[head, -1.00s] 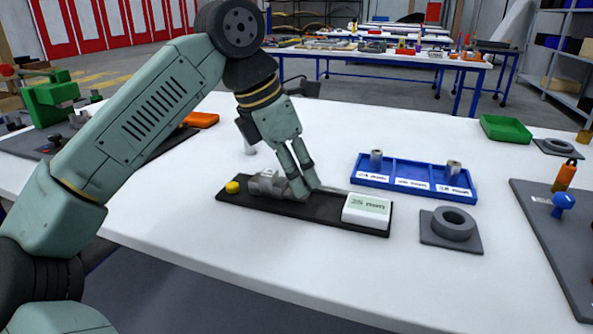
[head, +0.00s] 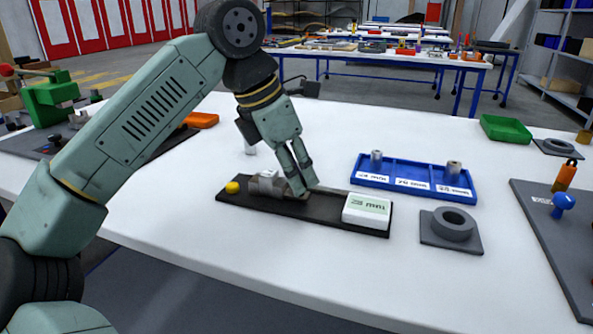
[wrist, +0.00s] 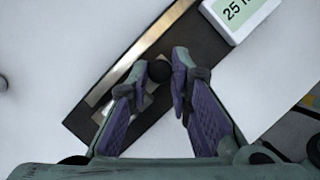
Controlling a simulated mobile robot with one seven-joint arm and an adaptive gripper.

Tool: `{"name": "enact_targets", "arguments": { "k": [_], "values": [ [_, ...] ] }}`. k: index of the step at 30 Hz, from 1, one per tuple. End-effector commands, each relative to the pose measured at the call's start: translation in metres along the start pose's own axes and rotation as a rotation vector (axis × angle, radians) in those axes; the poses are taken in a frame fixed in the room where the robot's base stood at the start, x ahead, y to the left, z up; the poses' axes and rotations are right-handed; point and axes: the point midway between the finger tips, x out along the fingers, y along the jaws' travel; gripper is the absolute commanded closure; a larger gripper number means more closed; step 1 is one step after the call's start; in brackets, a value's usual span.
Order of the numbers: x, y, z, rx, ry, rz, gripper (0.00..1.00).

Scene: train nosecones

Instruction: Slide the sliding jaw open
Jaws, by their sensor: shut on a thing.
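A long black base (head: 260,209) lies on the white table, with grey metal jaw blocks (head: 264,186) near its left end. In the head view my gripper (head: 307,191) points down at the middle of the base, just right of the blocks, and covers part of the sliding jaw. In the wrist view my gripper (wrist: 173,78) is shut around a dark round knob (wrist: 158,72) between its fingertips. A pale metal strip (wrist: 150,38) runs along the base there. The fingers hide the jaw's exact position.
A white block marked 25 mm (head: 366,212) sits on the base's right end, and a yellow knob (head: 232,188) on its left end. A blue divided tray (head: 415,163) stands behind right. A grey ring on a plate (head: 454,224) lies right. The table in front is clear.

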Motion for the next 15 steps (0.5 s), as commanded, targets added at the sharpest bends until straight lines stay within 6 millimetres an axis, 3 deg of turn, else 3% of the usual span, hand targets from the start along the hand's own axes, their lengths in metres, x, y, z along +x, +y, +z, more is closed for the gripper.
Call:
{"name": "enact_targets", "arguments": {
  "k": [7,15],
  "values": [
    [0.007,-0.019,0.018,0.004,0.002,0.001,1.0],
    [0.008,-0.022,0.02,0.003,-0.002,-0.002,1.0]
  ]
}}
